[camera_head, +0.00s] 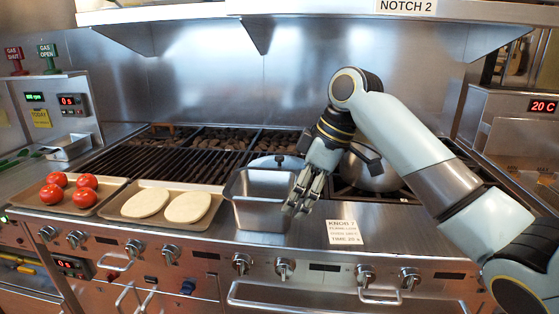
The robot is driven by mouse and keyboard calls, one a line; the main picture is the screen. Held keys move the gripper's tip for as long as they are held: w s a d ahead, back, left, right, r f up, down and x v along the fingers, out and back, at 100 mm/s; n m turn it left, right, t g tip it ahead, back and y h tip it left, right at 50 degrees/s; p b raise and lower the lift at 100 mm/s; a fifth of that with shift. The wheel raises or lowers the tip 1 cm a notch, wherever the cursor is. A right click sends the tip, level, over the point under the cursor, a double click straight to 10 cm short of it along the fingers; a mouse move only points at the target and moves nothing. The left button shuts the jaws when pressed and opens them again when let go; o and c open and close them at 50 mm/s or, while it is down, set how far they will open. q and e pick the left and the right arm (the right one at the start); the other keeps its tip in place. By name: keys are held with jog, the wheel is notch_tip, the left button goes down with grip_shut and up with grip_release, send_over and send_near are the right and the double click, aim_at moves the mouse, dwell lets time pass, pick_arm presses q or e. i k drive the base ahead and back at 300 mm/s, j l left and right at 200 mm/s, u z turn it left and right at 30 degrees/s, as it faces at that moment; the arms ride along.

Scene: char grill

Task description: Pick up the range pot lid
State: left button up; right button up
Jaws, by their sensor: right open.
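A steel pot (371,177) sits on the range burner at the right, partly hidden by my right arm. A dark handle shows near its top; I cannot tell whether a lid covers it. A round steel lid (262,162) with a small dark knob lies behind the deep steel pan, its front edge hidden by the pan. My right gripper (296,209) is open and points down at the right edge of the pan, in front of the lid and left of the pot. It holds nothing that I can see. My left gripper is not in view.
The deep steel pan (262,215) stands on the front ledge. Left of it are a tray (124,214) with two dough rounds and a tray (42,203) with several tomatoes. The grill grate (165,162) lies behind them. A paper label (344,232) lies on the ledge.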

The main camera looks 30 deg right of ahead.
aim_at(279, 164)
jog(key=i+l, duration=0.9)
jog(key=i, duration=0.15)
